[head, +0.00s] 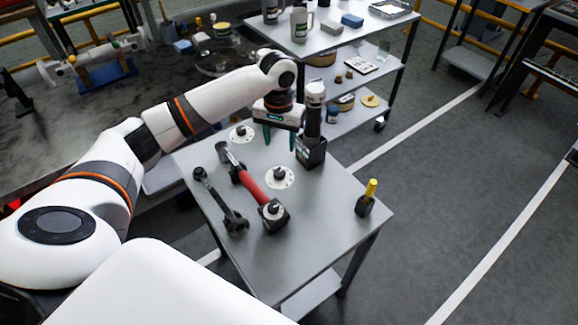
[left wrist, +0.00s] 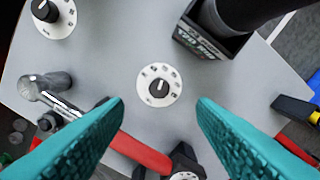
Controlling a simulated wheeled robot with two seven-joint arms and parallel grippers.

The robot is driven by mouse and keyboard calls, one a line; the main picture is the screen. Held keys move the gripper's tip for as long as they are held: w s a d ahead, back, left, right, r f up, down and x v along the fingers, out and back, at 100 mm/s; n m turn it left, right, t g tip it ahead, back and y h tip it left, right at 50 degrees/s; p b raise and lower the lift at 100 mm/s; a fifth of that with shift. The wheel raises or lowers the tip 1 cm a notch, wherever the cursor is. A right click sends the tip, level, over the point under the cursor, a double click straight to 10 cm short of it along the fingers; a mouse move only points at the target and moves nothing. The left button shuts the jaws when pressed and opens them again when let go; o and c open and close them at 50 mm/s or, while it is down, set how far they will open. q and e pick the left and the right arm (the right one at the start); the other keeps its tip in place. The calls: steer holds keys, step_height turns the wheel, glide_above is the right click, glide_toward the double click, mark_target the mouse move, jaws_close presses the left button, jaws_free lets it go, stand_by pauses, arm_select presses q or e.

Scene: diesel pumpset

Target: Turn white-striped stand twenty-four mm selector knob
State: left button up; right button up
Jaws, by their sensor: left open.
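A black selector knob on a round white dial (head: 279,177) sits on the grey table. In the left wrist view this knob (left wrist: 158,88) shows a white pointer stripe and lies between and beyond my fingers. A second dial knob (head: 241,132) sits farther back; it also shows at top left in the left wrist view (left wrist: 55,15). A third white dial is on a black block (head: 273,213) at the front. I cannot tell from markings which is the 24 mm one. My left gripper (head: 280,142) has teal fingers, wide apart and empty, above the table. My right gripper is not visible.
A black box (head: 311,152) holding a tall cylinder stands close right of my gripper. A yellow-topped tool (head: 370,190) stands at the right edge. The front right tabletop is clear.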

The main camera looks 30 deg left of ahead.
mark_target(279, 172)
arm_select(q)
steer(key=f, duration=0.2)
steer(key=s+f, duration=0.1)
steer(key=f, duration=0.1)
steer(key=shift+s+f, duration=0.1)
steer(key=shift+s, duration=0.05)
step_height(279, 172, down, 6)
steer(key=shift+r+p, duration=0.1)
steer(key=shift+p, duration=0.25)
steer(key=shift+f, duration=0.45)
steer(key=shift+w+f, duration=0.2)
steer(key=shift+f, duration=0.1)
steer(key=shift+c, duration=0.5)
steer(key=c, duration=0.9)
steer(key=shift+r, duration=0.1)
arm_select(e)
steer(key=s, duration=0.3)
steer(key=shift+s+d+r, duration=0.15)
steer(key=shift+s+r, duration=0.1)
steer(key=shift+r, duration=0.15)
